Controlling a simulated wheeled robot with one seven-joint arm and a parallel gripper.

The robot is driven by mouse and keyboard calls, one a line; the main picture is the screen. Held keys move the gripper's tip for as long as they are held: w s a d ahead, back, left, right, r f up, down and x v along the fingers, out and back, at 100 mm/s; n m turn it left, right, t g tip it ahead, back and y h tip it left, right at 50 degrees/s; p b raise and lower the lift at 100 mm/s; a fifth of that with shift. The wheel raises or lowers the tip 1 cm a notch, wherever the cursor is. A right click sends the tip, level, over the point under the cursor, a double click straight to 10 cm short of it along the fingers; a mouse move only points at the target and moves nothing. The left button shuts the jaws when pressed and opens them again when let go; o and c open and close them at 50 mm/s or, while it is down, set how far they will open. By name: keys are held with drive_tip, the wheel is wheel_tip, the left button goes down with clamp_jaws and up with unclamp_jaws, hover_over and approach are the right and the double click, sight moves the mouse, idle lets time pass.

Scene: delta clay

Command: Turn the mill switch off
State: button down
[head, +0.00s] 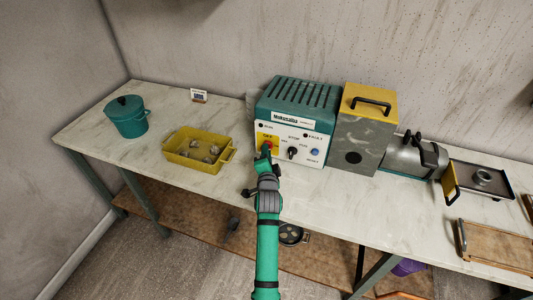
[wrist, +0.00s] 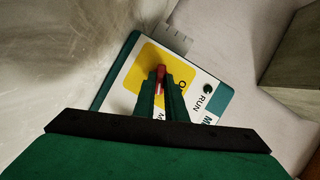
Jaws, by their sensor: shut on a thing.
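The mill's control box (head: 290,92) is teal with a white front panel and stands on the bench. On the panel's left is a yellow plate (wrist: 137,70) with a red switch (wrist: 161,70). The label above the switch in the head view seems to read OFF. My gripper (head: 266,151) is at this plate, and in the wrist view its two dark green fingers are shut on the red switch. The fingers hide most of the switch, so its exact position cannot be told.
A dark knob (head: 292,153) and a blue button (head: 315,152) sit right of the switch. A grey and yellow unit (head: 369,135) and a metal drum (head: 408,158) stand farther right. A yellow tray (head: 182,163) with several lumps and a teal pot (head: 127,120) stand left.

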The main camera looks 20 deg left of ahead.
drive_tip(key=n+h, duration=0.2)
drive_tip(key=n, duration=0.1)
drive_tip(key=n+g+h, duration=0.1)
drive_tip(key=n, duration=0.2)
drive_tip(key=a+n+g+h, duration=0.1)
drive_tip(key=n+h, duration=0.1)
drive_tip(key=n, duration=0.1)
drive_tip(key=shift+r+h, duration=0.3)
drive_tip(key=shift+n, duration=0.4)
idle(0.4)
drive_tip(key=c, duration=1.8)
unclamp_jaws()
drive_tip(key=v, duration=1.1)
drive_tip(key=shift+a, duration=0.2)
